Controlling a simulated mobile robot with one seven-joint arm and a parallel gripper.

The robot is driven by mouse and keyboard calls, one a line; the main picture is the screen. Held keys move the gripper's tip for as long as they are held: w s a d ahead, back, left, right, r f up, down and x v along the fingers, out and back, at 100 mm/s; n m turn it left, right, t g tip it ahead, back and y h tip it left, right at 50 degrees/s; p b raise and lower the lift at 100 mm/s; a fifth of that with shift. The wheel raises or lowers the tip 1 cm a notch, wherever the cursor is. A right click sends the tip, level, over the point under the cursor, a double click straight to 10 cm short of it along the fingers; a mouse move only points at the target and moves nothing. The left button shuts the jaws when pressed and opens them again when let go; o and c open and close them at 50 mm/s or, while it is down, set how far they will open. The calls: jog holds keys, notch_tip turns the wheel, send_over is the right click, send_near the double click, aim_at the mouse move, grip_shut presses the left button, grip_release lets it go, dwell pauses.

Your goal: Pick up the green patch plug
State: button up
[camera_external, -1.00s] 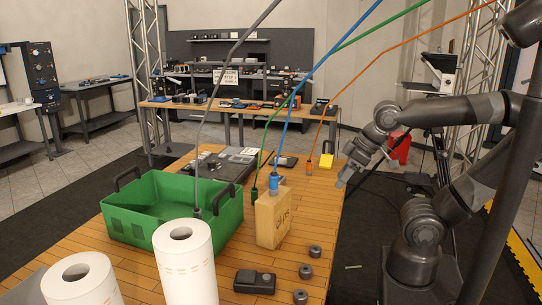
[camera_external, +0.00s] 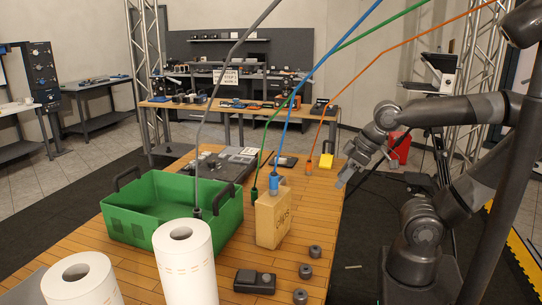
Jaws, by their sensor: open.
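The green patch plug (camera_external: 254,194) is at the lower end of a green cable, just left of and behind the wooden box (camera_external: 272,222). Its lower part is partly hidden by the box. A blue plug (camera_external: 274,184) on a blue cable is close to its right, at the top of the box. An orange plug (camera_external: 308,168) is farther back to the right. A grey plug (camera_external: 197,212) is at the green crate's near side. My gripper (camera_external: 341,184) is near the table's right edge, to the right of the green plug and apart from it. It is open and empty.
A green crate (camera_external: 225,222) with dark handles stands on the left of the table. Two paper rolls (camera_external: 184,262) stand in front. Several small dark cylinders (camera_external: 305,271) and a dark device (camera_external: 254,281) lie at the front right. Cables slant above the table.

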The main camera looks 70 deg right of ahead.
jog(key=w+d+r+m+g, duration=0.1)
jog(key=w+r, duration=0.1)
jog(key=w, duration=0.6)
jog(key=m+g, duration=0.3)
jog(key=g, duration=0.1)
send_near(255, 190)
jog(key=shift+w+a+f, duration=0.35)
jog(key=shift+w+d+f+g, duration=0.1)
jog(key=shift+w+f+g, duration=0.25)
jog(key=shift+f, duration=0.2)
notch_tip(255, 190, down, 5)
jog(key=shift+f, duration=0.1)
jog(key=f, duration=0.5)
jog(key=shift+s+d, duration=0.3)
jog(key=shift+s, duration=0.05)
jog(key=c, duration=1.1)
